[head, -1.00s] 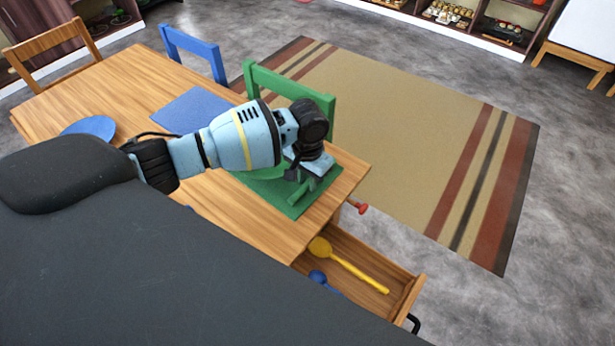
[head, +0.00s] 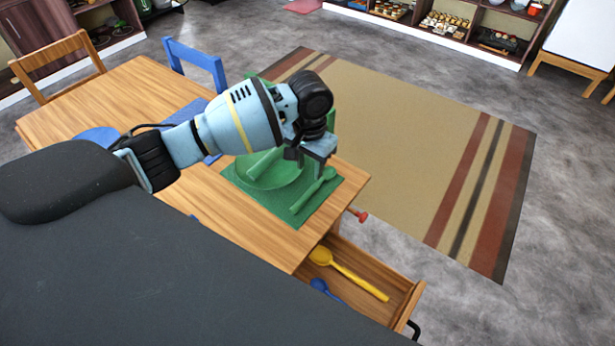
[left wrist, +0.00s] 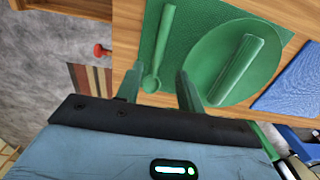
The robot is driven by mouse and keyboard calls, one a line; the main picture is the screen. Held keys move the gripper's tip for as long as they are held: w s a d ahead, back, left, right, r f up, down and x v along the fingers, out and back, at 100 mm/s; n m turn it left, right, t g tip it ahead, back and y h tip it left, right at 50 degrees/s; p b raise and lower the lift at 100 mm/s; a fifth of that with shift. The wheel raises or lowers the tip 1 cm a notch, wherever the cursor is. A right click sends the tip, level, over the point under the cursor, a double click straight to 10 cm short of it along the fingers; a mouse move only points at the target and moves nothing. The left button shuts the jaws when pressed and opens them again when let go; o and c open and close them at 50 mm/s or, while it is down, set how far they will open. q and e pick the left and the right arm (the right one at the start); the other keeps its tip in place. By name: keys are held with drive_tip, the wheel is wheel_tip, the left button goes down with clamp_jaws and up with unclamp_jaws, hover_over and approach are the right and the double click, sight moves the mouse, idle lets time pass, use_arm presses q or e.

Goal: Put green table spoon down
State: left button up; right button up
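The green table spoon lies on the green placemat (head: 285,212), beside the green plate (head: 270,180); its handle (head: 318,188) shows in the head view. In the left wrist view the whole spoon (left wrist: 163,45) shows, its bowl towards my fingers and apart from the plate (left wrist: 215,65). My left gripper (head: 308,160) is above the mat, over the spoon's end. In the left wrist view its two fingers (left wrist: 160,92) are spread and nothing is held between them. My right gripper is not in view.
A green block-like roll (left wrist: 240,62) lies on the plate. An open drawer (head: 385,275) under the table (head: 225,205) holds a yellow spoon (head: 350,275) and a blue utensil (head: 322,287). A green chair stands behind my gripper, a blue chair (head: 195,62) further left.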

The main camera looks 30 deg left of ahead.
use_arm(q)
drive_tip(key=shift+r, duration=1.5)
drive_tip(key=shift+s+f, duration=0.1)
